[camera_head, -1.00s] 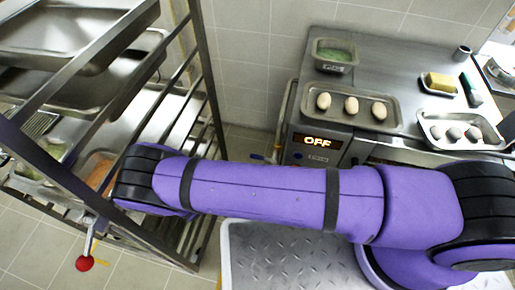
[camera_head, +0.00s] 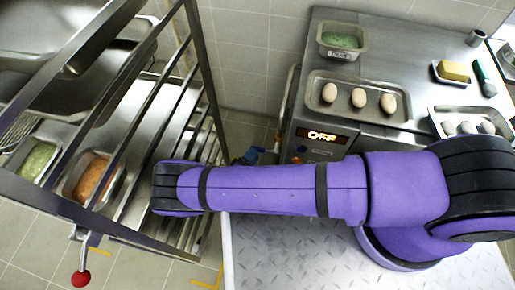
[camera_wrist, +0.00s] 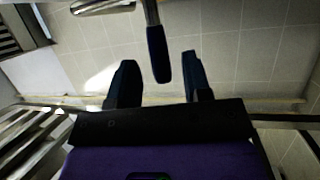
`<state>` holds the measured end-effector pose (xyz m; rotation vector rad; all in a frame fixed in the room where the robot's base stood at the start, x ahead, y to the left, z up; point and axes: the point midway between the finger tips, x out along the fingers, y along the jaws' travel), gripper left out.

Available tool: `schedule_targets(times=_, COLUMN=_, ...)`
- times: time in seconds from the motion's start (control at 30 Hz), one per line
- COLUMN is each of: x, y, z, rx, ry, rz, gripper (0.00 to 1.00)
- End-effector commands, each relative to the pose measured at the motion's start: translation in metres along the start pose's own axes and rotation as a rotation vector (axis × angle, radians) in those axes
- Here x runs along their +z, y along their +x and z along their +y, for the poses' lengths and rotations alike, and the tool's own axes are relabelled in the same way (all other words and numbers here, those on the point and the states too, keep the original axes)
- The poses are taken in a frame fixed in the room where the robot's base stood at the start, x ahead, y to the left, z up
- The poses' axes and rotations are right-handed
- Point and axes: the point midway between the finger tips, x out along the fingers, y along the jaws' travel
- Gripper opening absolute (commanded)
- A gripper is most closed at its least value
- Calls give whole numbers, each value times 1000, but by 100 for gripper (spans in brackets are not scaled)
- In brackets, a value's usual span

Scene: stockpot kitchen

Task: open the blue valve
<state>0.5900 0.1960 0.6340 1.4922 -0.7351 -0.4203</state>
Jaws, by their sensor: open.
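The blue valve handle (camera_wrist: 158,54) shows in the wrist view as a dark blue grip on a metal stem that comes down from the top edge. My gripper (camera_wrist: 159,62) is open, with one dark finger on each side of the handle and a visible gap on both sides. Whether the fingers are level with the handle in depth is hard to tell. In the head view a small blue patch shows just above my arm, beside the cooker front; I cannot tell if it is the handle or my gripper. My arm hides the rest.
A metal rack (camera_head: 207,62) with trays stands at left, and a red-knobbed lever (camera_head: 81,278) sticks out at its lower front. Tiled wall lies behind.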

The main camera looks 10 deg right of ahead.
Motion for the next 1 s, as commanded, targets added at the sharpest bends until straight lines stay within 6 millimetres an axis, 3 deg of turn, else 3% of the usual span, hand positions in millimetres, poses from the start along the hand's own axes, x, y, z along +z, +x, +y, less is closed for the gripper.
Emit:
schedule_targets(times=0.23, x=0, y=28, z=0, rx=0, ry=0, rz=0, gripper=45)
schedule_targets(times=0.6, x=0, y=33, z=0, rx=-1, ry=0, rz=1, gripper=45)
schedule_targets(times=0.63, x=0, y=33, z=0, rx=-1, ry=0, rz=1, gripper=43)
schedule_targets(times=0.8, x=0, y=33, z=0, rx=-1, ry=0, rz=0, gripper=4)
schedule_targets(times=1.0, x=0, y=33, z=0, rx=-1, ry=1, rz=0, gripper=0)
